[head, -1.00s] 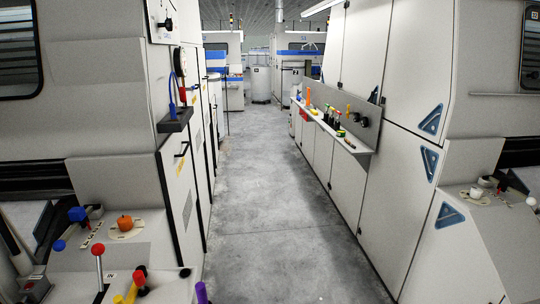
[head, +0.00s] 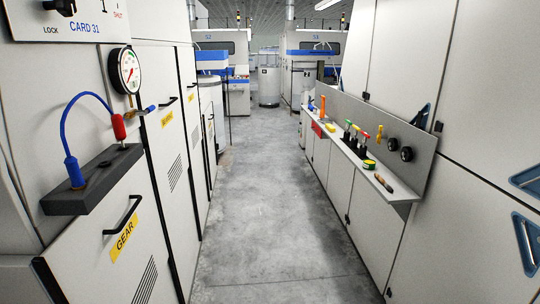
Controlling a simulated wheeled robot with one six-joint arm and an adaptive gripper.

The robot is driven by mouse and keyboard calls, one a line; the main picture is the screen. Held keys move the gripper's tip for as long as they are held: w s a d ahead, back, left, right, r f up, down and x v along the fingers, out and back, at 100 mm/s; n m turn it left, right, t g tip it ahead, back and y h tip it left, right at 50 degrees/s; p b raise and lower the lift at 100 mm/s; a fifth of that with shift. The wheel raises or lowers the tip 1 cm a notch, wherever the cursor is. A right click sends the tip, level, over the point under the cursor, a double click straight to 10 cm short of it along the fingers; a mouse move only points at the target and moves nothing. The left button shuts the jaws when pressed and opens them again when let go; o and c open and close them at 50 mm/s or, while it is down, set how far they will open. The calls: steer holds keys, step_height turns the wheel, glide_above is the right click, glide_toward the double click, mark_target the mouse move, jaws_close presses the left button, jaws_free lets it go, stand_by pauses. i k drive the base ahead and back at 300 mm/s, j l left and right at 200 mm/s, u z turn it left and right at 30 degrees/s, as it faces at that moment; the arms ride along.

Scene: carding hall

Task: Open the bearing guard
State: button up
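In the head view, a row of white guard doors runs along the left machine. The nearest door (head: 95,262) has a black handle (head: 122,215) and a yellow label reading GEAR (head: 123,236). The door beyond it (head: 170,215) has a black handle (head: 168,101) and a yellow label (head: 167,119) too small to read for sure. Further doors on that side carry handles and labels I cannot read. The doors I can see look shut. Which one is the bearing guard I cannot tell. My gripper is out of view.
A dark shelf (head: 95,181) with a blue hose (head: 68,125) juts from the left machine below a gauge (head: 129,70). A tool shelf (head: 402,194) juts from the right wall. The grey aisle floor (head: 265,210) between is clear.

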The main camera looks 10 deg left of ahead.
mark_target(160, 88)
steer(key=i+l+u, duration=0.15)
steer(key=i+u, duration=0.25)
steer(key=i, duration=0.2)
steer(key=i+l+u, duration=0.4)
steer(key=i, duration=0.15)
steer(key=i+l+u, duration=0.4)
steer(key=i, duration=0.15)
